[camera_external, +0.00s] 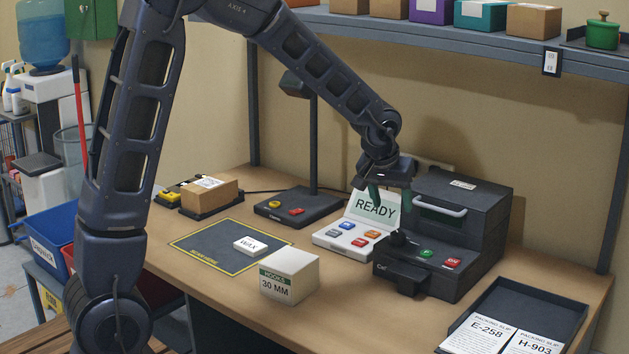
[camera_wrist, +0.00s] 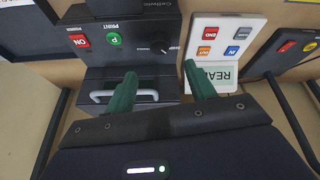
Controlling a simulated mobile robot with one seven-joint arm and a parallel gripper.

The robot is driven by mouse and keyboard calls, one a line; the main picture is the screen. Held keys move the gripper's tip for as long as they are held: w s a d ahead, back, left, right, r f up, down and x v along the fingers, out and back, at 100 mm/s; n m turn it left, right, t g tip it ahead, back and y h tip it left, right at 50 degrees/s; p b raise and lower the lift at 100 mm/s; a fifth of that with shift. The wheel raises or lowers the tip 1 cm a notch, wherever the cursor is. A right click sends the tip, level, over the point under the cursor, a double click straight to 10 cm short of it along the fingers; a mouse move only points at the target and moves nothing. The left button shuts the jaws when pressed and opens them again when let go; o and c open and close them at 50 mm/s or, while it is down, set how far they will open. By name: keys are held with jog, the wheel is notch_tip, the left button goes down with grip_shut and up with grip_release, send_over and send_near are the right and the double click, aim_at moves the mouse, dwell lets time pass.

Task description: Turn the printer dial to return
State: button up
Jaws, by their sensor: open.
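The printer (camera_external: 440,250) is a dark boxy unit with a white handle at the right of the workbench. Its black dial (camera_external: 399,238) stands on the front top, left of a green button (camera_external: 426,253) and a red ON button (camera_external: 452,262). In the wrist view the dark dial (camera_wrist: 166,48) lies right of the green P button; its exact setting and the lettering around it are too small to read. My gripper (camera_external: 380,196) is open and empty above the dial area, with green fingers. In the wrist view my gripper (camera_wrist: 160,74) has its fingertips apart, just short of the dial.
A white keypad unit with a READY screen (camera_external: 374,207) stands close left of the printer. A white HOOKS box (camera_external: 290,275), a WAX block (camera_external: 250,245) and a scale (camera_external: 297,207) are farther left. A black tray with packing slips (camera_external: 540,300) is at the right front.

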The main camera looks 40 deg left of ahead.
aim_at(398, 233)
jog(key=x, duration=0.9)
jog(key=shift+w+f, duration=0.1)
jog(key=shift+f, duration=0.15)
jog(key=c, duration=1)
jog(key=shift+o, duration=0.2)
jog(key=shift+a+m, duration=0.15)
jog(key=shift+m, duration=0.25)
jog(key=shift+a+m+h, duration=0.1)
jog(key=shift+m+h, duration=0.8)
jog(key=shift+m, duration=1.1)
jog(key=shift+m+g+h, duration=0.5)
jog(key=shift+m+h, duration=0.1)
jog(key=shift+m, duration=1.5)
